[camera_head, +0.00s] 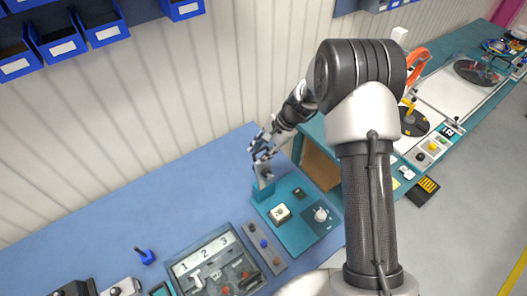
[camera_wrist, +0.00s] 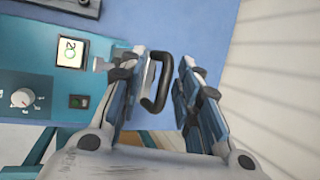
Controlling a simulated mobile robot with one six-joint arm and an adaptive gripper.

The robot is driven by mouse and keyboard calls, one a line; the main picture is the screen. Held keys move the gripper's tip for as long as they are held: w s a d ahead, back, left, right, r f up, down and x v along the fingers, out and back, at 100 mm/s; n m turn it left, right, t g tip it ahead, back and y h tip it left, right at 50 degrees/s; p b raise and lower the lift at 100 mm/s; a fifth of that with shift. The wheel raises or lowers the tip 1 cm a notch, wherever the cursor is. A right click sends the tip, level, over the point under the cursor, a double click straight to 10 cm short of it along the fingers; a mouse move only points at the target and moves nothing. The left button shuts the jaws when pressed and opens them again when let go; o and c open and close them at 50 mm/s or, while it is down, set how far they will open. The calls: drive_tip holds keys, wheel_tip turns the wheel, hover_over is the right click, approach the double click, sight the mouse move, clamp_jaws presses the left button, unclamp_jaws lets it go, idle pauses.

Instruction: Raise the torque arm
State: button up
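The torque tester (camera_head: 290,238) is a teal unit on the blue bench, with a short upright post (camera_head: 263,188) at its back left corner. My gripper (camera_head: 262,152) is over the top of this post. In the wrist view my gripper (camera_wrist: 166,68) is open, with a black looped handle (camera_wrist: 161,85) between its fingers. The handle is close to the left finger, with a gap to the right finger; I cannot tell whether it touches the left one. The handle seems to belong to the torque arm; the rest of that arm is mostly hidden by my gripper.
The tester's panel carries a small display (camera_wrist: 70,52), a dial (camera_wrist: 23,98) and a small green-lit switch (camera_wrist: 79,101). A numbered tray (camera_head: 215,262) lies in front. The wall (camera_head: 180,85) is close behind my gripper.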

drive_tip(key=shift+o, duration=0.3)
drive_tip(key=shift+w+a+f, duration=0.15)
drive_tip(key=shift+w+a, duration=0.15)
drive_tip(key=shift+w, duration=0.05)
drive_tip(key=shift+d, duration=0.1)
drive_tip(key=shift+w+d+r, duration=0.1)
drive_tip(key=shift+d+r, duration=0.1)
drive_tip(key=shift+r, duration=0.4)
drive_tip(key=v, duration=1.1)
drive_tip(key=shift+s, duration=0.35)
drive_tip(key=shift+f, duration=0.15)
